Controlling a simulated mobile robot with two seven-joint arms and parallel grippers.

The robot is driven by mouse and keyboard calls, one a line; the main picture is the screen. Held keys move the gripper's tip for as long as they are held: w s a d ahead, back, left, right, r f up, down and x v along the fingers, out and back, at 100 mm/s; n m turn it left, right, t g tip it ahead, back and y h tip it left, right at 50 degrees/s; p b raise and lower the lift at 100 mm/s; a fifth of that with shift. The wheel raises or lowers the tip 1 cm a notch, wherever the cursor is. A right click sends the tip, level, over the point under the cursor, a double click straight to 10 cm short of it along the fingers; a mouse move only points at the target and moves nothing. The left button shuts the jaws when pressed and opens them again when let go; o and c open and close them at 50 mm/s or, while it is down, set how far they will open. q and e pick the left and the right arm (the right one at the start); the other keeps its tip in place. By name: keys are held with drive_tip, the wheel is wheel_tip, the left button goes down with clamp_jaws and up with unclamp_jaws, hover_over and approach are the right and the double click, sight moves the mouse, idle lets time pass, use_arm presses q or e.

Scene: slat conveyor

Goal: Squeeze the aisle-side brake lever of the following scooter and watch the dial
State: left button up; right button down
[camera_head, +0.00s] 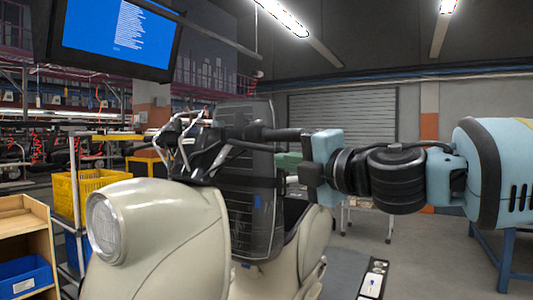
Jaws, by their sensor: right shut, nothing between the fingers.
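A cream scooter (165,235) with a round headlight (103,228) fills the lower left and middle. Its dark handlebar (275,134) runs right toward my right gripper (308,172). A thin dark bar (248,149), which looks like the brake lever, runs just below the handlebar. My right gripper is shut and empty at the right end of the handlebar. The gripper overlaps that end in the picture; I cannot tell whether they touch. I cannot make out a dial. My left gripper is not in view.
A monitor (117,38) with a blue screen hangs at the upper left. A yellow crate (90,193) and a wooden shelf (40,235) with a blue bin (25,276) stand at left. A blue-legged stand (507,258) is at right.

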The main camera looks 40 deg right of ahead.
sight(267, 151)
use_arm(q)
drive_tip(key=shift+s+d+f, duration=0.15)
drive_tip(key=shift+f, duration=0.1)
use_arm(e)
drive_tip(key=w+d, duration=0.1)
drive_tip(key=w, duration=0.2)
drive_tip(key=w+d, duration=0.1)
drive_tip(key=w, duration=0.2)
drive_tip(key=w+d+r, duration=0.1)
drive_tip(key=w+d, duration=0.1)
drive_tip(key=w, duration=0.1)
drive_tip(key=shift+w+d, duration=0.1)
drive_tip(key=shift+w, duration=0.3)
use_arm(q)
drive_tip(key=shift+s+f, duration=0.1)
